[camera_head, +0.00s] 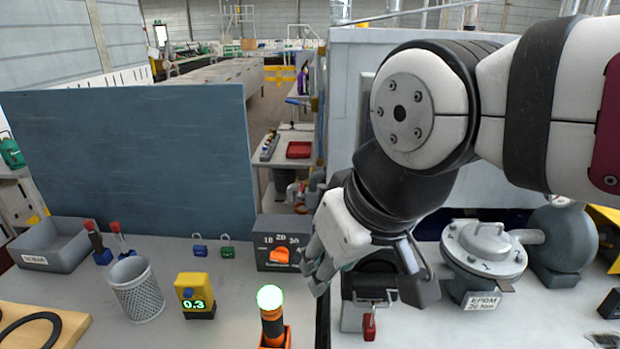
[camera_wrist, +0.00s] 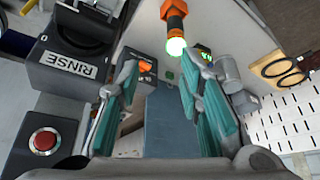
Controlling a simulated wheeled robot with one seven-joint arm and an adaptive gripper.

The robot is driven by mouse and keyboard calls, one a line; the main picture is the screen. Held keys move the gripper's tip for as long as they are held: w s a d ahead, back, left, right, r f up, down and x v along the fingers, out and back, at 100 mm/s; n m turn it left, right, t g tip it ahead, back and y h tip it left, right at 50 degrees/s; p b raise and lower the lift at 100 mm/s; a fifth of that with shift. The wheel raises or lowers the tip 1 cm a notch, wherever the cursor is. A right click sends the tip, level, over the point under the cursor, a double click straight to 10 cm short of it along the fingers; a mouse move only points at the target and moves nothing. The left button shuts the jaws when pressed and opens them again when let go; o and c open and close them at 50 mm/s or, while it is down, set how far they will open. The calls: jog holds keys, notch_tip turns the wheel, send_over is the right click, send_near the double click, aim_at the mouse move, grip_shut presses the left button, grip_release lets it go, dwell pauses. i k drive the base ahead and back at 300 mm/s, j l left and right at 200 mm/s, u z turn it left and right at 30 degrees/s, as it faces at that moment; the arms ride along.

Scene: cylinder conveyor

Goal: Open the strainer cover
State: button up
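The strainer (camera_head: 470,285) stands on the bench at the right in the head view. Its round grey cover (camera_head: 485,262) lies closed on top, with a raised handle across it. A label on its front reads EPDM 20 Nm. The strainer is not recognisable in the wrist view. My gripper (camera_head: 316,262) hangs over the bench, left of the strainer and clearly apart from it. In the wrist view my gripper (camera_wrist: 160,85) has its two teal-padded fingers spread wide, with nothing held between them.
An orange lamp post (camera_head: 272,318) with a lit green top stands in front of my gripper. A selector box (camera_head: 283,238) is behind it. A mesh basket (camera_head: 137,290) and a yellow display (camera_head: 195,295) stand left. The wrist view shows a RINSE box (camera_wrist: 70,65) and a red button (camera_wrist: 44,140).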

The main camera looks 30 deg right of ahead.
aim_at(495, 251)
jog(key=z, duration=1.55)
jog(key=i+l, duration=0.1)
jog(key=l, duration=0.3)
jog(key=i+l, duration=0.1)
jog(key=l, duration=0.35)
jog(key=z, duration=0.05)
